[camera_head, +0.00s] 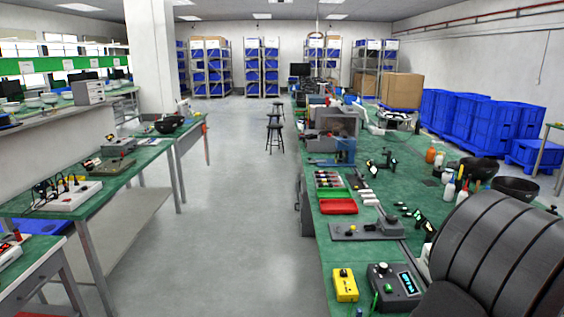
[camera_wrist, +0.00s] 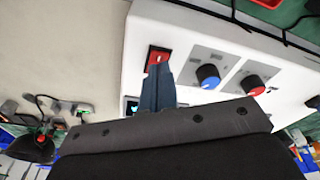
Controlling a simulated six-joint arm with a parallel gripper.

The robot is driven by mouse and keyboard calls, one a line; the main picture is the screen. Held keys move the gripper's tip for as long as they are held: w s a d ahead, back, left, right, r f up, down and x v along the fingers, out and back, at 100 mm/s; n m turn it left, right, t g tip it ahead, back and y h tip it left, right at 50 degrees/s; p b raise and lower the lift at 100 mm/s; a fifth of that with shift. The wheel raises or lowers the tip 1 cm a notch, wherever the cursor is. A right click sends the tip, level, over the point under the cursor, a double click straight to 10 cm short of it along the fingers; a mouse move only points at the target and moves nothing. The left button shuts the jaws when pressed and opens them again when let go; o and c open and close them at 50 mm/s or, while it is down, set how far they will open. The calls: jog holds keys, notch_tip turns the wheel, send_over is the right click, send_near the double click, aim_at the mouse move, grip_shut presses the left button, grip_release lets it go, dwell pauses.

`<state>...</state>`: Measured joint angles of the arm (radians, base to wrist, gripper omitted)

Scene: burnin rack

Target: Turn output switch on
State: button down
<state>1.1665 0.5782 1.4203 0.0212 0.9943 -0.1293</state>
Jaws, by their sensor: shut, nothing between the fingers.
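In the wrist view, a white instrument box (camera_wrist: 190,30) shows a panel with a red rocker switch (camera_wrist: 157,52) in a dark red frame. A blue-capped knob (camera_wrist: 208,76) and a red-capped knob (camera_wrist: 252,84) sit to the right of the switch. My gripper (camera_wrist: 159,68) is shut and empty. Its fingertips are at the lower part of the switch and cover some of it. I cannot tell whether they touch it or which way the rocker is set. A small lit display (camera_wrist: 131,105) shows partly beside the fingers. My gripper is not visible in the head view.
In the head view, a green bench (camera_head: 340,250) on the right holds a yellow box (camera_head: 345,285), a dark meter box (camera_head: 393,290) and a red tray (camera_head: 338,207). Another bench on the left carries a white box with cables (camera_head: 65,197).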

jog(key=shift+f, duration=0.7)
dwell(0.3)
jog(key=shift+r, duration=3.55)
jog(key=shift+f, duration=0.15)
notch_tip(320, 180, down, 7)
jog(key=shift+r, duration=0.15)
jog(key=shift+r, duration=0.1)
